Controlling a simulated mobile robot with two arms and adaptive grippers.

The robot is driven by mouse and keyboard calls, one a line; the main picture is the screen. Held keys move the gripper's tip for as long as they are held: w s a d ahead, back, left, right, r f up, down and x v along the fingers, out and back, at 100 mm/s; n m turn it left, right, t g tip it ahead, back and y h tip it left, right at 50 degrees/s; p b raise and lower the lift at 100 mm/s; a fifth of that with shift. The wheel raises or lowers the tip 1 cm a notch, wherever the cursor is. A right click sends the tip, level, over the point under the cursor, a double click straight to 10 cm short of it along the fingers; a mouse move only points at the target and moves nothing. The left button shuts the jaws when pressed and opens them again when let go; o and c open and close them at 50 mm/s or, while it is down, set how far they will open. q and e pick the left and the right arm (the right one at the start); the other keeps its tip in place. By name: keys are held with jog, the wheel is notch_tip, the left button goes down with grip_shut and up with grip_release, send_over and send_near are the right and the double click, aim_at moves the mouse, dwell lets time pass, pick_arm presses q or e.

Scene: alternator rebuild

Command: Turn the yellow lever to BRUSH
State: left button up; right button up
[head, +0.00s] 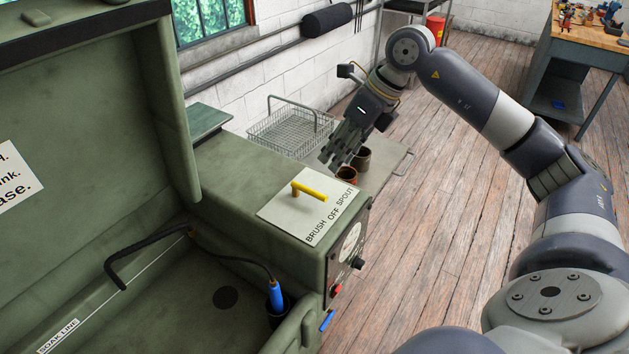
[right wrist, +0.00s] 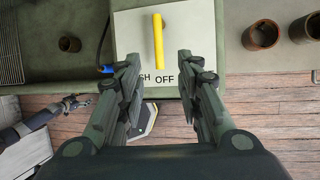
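The yellow lever (head: 310,191) stands on a pale plate (head: 285,212) marked BRUSH, OFF and SPOUT, on top of the green washer cabinet. Its handle points toward OFF. In the right wrist view the lever (right wrist: 158,42) lies upright in the picture, ahead of and between my right fingertips (right wrist: 158,58). My right gripper (head: 343,150) is open and empty, apart from the lever, and shows above and right of it in the head view. SPOUT and part of BRUSH are hidden by the fingers in the wrist view. My left gripper (right wrist: 76,104) is small at the left there; its fingers are unclear.
A wire basket (head: 290,128) and brown cups (head: 346,174) are behind the plate. The raised green lid (head: 90,120) and open basin (head: 190,300) with a blue-handled brush (head: 276,296) lie left and in front. Wooden floor is open at right.

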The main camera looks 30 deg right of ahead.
jog(key=p+x, duration=0.2)
jog(key=x, duration=0.7)
jog(key=shift+a+f+p, duration=0.1)
jog(key=shift+f+p, duration=0.05)
jog(key=shift+p, duration=0.25)
jog(key=shift+w+a+f, duration=0.1)
jog(key=shift+a+f, duration=0.05)
jog(key=shift+f, duration=0.5)
grip_shut()
